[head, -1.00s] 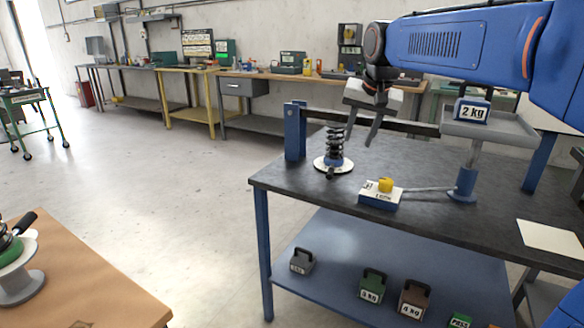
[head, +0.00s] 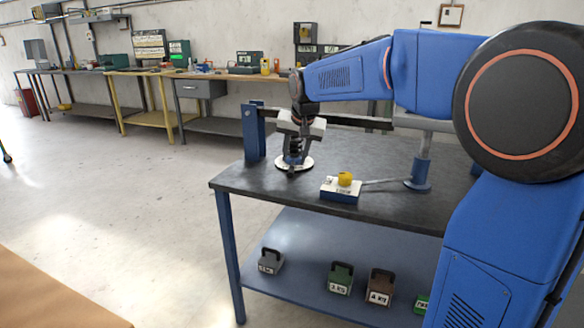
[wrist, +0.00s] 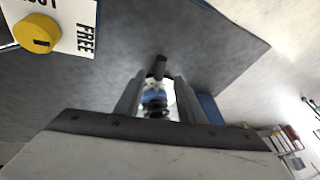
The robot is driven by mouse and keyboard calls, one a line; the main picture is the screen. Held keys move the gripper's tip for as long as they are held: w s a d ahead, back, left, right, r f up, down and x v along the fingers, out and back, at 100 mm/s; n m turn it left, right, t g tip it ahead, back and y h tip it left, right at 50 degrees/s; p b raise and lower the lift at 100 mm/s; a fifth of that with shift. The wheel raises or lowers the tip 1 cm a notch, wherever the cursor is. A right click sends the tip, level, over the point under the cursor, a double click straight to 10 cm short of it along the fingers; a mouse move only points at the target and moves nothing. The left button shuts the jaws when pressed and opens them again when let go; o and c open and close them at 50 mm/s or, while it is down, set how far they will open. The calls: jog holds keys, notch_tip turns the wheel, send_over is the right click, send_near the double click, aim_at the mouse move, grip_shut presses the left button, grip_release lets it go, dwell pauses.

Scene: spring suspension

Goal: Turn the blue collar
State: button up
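The blue collar (wrist: 154,97) shows between my fingers in the wrist view, low on the dark coil spring (wrist: 155,112). A short dark handle (wrist: 158,68) sticks out beyond it. In the head view the spring (head: 295,144) stands upright on a round white disc (head: 300,164) on the bench, and the collar is hard to make out. My gripper (head: 294,150) points down over the spring and hides its upper part. In the wrist view my two fingers (wrist: 157,98) are apart, one on each side of the collar, with gaps visible.
A white-and-blue box (head: 340,194) with a yellow knob (head: 345,179) sits right of the spring; its wrist-view label reads FREE. A blue post (head: 254,132) stands behind left, and a dark beam (head: 355,121) runs behind my gripper. Several weights, including a green one (head: 341,279), are on the lower shelf.

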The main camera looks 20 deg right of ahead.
aim_at(292, 170)
jog(key=shift+x, duration=2.75)
grip_shut()
